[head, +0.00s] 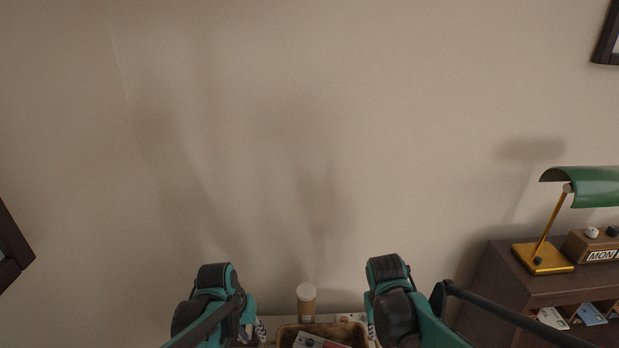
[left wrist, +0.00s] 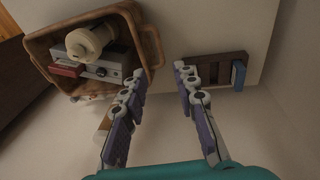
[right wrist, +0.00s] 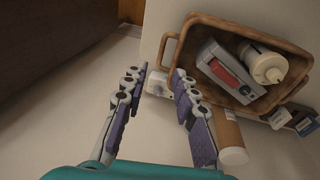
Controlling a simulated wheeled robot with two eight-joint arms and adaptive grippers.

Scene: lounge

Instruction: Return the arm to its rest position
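My left arm (head: 208,300) and my right arm (head: 393,295) both show at the bottom of the head view, apart from each other. In the left wrist view my left gripper (left wrist: 158,85) has its fingers spread with nothing between them. In the right wrist view my right gripper (right wrist: 158,80) also has its fingers spread and is empty. Both grippers point down toward a white surface (left wrist: 205,25). The fingertips are mostly hidden in the head view.
A brown basket (left wrist: 155,40) holds a cream bottle (left wrist: 88,40) and a grey device (left wrist: 108,68). A tan cylinder with a pale lid (head: 306,305) stands behind it. A dark rack (left wrist: 215,68) with a blue item is nearby. A dark cabinet (head: 510,285) with a green lamp (head: 585,187) stands right.

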